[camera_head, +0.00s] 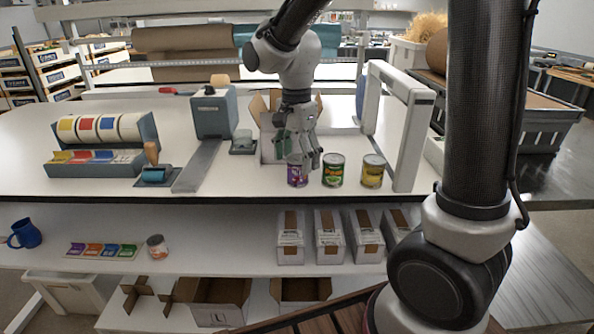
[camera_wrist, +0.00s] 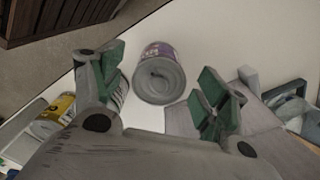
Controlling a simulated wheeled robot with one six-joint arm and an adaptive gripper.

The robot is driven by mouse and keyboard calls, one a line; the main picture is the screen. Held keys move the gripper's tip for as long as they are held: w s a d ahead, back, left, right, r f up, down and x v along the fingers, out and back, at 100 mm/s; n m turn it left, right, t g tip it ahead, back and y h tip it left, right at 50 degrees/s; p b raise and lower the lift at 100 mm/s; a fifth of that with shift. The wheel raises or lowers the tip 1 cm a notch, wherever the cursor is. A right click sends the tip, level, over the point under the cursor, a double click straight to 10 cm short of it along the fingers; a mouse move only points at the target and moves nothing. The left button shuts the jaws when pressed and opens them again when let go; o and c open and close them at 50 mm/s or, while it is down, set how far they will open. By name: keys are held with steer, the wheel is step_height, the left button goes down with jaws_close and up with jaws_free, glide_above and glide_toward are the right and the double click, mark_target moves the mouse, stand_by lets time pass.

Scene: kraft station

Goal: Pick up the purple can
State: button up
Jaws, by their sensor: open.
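The purple can (camera_head: 297,175) stands upright on the white tabletop near its front edge, at the left end of a row of cans. My gripper (camera_head: 298,155) is just above and behind it and hides part of its top. In the wrist view the purple can (camera_wrist: 160,78) shows its grey lid and a strip of purple label. It lies between and a little beyond the open fingers of my gripper (camera_wrist: 162,92). The fingers are spread wide, with nothing between the pads that I can see held.
A green-labelled can (camera_head: 333,171) and a yellow can (camera_head: 372,171) stand just right of the purple can. A white frame (camera_head: 411,140) rises farther right. An open cardboard box (camera_head: 268,150) is behind my gripper.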

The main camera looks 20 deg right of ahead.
mark_target(297, 171)
step_height(297, 171, down, 5)
steer(key=shift+w+d+r, duration=0.1)
steer(key=shift+d+r, duration=0.05)
steer(key=shift+r, duration=0.05)
steer(key=c, duration=1.2)
steer(key=shift+r, duration=0.15)
